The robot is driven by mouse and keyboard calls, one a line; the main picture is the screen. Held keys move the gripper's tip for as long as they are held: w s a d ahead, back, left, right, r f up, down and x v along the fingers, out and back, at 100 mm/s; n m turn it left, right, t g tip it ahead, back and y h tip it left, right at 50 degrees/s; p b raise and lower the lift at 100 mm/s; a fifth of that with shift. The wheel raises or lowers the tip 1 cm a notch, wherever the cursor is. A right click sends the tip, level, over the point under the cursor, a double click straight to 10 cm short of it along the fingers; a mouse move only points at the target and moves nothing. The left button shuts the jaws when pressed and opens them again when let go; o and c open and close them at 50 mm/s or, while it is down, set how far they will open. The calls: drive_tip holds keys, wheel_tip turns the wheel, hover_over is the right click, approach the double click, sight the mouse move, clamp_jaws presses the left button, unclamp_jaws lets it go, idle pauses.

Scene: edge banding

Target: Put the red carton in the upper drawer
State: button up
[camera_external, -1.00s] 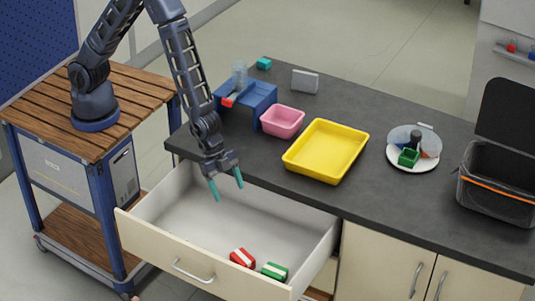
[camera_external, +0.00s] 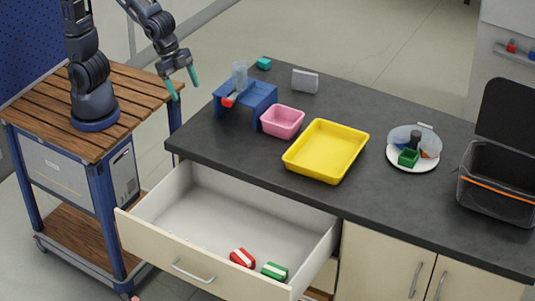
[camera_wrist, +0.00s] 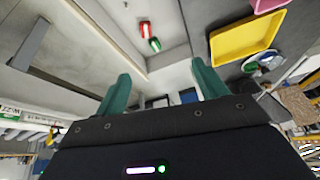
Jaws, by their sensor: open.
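The red carton (camera_external: 243,257), with a white stripe, lies in the open upper drawer (camera_external: 215,212), near its front right. It also shows in the wrist view (camera_wrist: 144,29). A green carton (camera_external: 274,271) with a white stripe lies just right of it in the drawer. My gripper (camera_external: 182,84) is open and empty. It is raised above the gap between the wooden cart and the counter, well away from the drawer. Its two teal fingers are spread apart in the wrist view (camera_wrist: 160,88).
The dark counter (camera_external: 365,195) holds a blue stand (camera_external: 257,93) with a glass on it, a pink bin (camera_external: 282,121), a yellow tray (camera_external: 290,163), a plate (camera_external: 425,165) with small items, and an open black box (camera_external: 497,205). The drawer's left and back are clear.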

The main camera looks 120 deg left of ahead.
drive_tip(key=s+a+r+n, duration=0.1)
drive_tip(key=s+r, duration=0.3)
drive_tip(key=s, duration=0.8)
drive_tip(key=s+a+r+n, duration=0.1)
drive_tip(key=s+a+r, duration=0.2)
drive_tip(key=s, duration=0.9)
drive_tip(key=shift+r, duration=0.4)
